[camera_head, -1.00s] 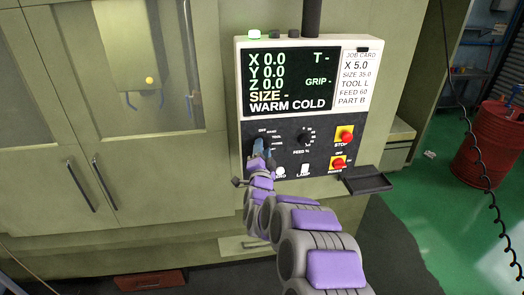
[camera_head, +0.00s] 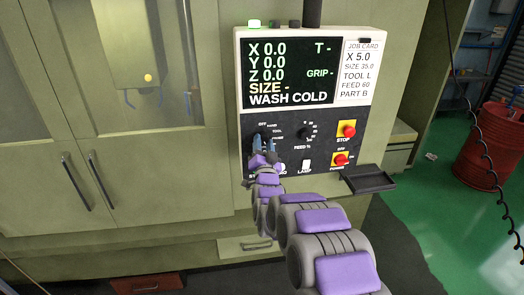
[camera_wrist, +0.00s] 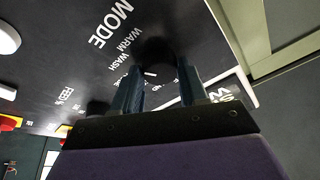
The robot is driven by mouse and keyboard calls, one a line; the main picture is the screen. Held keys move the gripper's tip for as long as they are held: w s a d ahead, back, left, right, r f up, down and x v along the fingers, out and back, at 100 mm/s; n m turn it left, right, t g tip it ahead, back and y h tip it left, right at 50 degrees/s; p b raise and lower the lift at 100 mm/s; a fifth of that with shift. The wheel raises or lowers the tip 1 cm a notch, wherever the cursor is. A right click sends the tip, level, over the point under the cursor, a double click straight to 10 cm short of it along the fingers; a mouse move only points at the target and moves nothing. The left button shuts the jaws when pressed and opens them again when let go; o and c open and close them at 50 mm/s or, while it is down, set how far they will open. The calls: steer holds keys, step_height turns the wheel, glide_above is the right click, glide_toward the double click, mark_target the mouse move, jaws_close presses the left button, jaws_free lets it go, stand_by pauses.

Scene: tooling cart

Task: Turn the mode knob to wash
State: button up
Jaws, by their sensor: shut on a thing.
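The dark round mode knob (camera_wrist: 155,52) is on the black control panel (camera_head: 330,135), with the labels MODE, WARM and WASH beside it in the wrist view. My gripper (camera_wrist: 160,88) has one finger on each side of the knob and is shut on it. A short white pointer mark shows on the knob between the fingers. In the head view my gripper (camera_head: 264,146) reaches the panel's left side and hides most of the knob. The display (camera_head: 305,75) reads WASH COLD on its bottom line.
The feed knob (camera_head: 304,132) is right of my gripper. A lamp switch (camera_head: 306,164), a red stop button (camera_head: 348,131) and a lower red button (camera_head: 340,159) are also on the panel. A dark tray (camera_head: 369,180) juts out at lower right. Cabinet doors (camera_head: 110,170) stand left.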

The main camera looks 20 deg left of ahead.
steer(key=shift+d+f+n+y+b, duration=0.15)
steer(key=shift+n+y+b, duration=0.5)
steer(key=shift+n, duration=0.75)
steer(key=o, duration=1.1)
steer(key=shift+c, duration=0.2)
steer(key=b+v, duration=0.2)
steer(key=v, duration=1.5)
steer(key=shift+s, duration=0.1)
